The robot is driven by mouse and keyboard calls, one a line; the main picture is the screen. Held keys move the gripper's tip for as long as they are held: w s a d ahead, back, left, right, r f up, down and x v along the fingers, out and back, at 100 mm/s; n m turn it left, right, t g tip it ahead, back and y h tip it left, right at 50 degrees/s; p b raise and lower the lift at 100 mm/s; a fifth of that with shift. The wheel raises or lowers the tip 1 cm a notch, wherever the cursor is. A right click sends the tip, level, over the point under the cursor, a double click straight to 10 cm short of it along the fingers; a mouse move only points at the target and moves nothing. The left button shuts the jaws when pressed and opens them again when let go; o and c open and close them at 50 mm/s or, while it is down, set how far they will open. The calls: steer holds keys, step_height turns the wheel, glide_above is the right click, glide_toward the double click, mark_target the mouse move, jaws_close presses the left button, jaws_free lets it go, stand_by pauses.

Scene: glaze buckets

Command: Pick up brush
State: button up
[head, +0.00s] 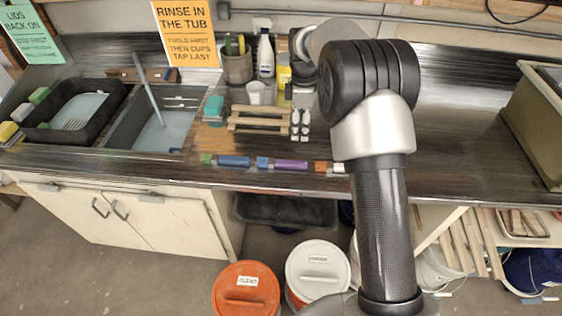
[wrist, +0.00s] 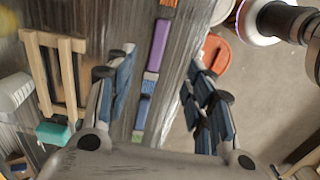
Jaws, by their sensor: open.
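In the head view a long, pale grey-blue handle (head: 149,88) leans in the right-hand sink basin; its lower end is in the water, and I cannot tell whether it is the brush. A small pale toothed item (head: 75,124) lies in the black tub. No clear bristles show near my gripper. My gripper (head: 301,128) hangs over the counter, right of the wooden rack and well right of the basins. In the wrist view my gripper (wrist: 164,62) is open and empty, with coloured strips, one of them purple (wrist: 158,44), showing between its fingers.
The wooden rack (head: 262,118) and a teal block (head: 214,106) are left of my gripper. Coloured strips (head: 290,165) line the counter's front edge. A cup, crock and bottles stand behind. Orange (head: 246,290) and white (head: 318,268) lidded buckets stand on the floor. The counter at right is mostly clear.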

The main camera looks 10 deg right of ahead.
mark_target(297, 163)
step_height(297, 163, down, 17)
steer(key=b, duration=0.4)
steer(key=shift+r, duration=0.2)
steer(key=shift+c, duration=0.5)
steer(key=c, duration=1)
